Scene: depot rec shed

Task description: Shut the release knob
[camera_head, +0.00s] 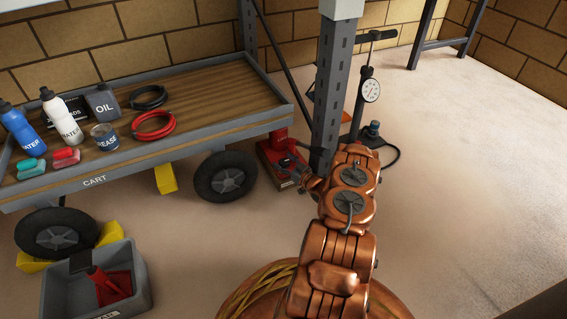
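A red jack (268,156) stands on the floor beside the cart's right end, close to a grey upright post. My copper-coloured arm reaches forward, and my gripper (293,164) is at the jack's right side, overlapping it in the view. The dark fingertips are small here, so I cannot tell whether they are open or shut, or whether they touch the jack. I cannot make out the release knob; it is too small or hidden by my gripper.
The grey cart (94,182) carries bottles, cans and coiled hoses; yellow chocks (166,179) are near its wheels. A grey bin (137,300) with a red tool stands at lower left. The post (328,95) and a floor pump (366,75) stand behind my arm. The floor on the right is clear.

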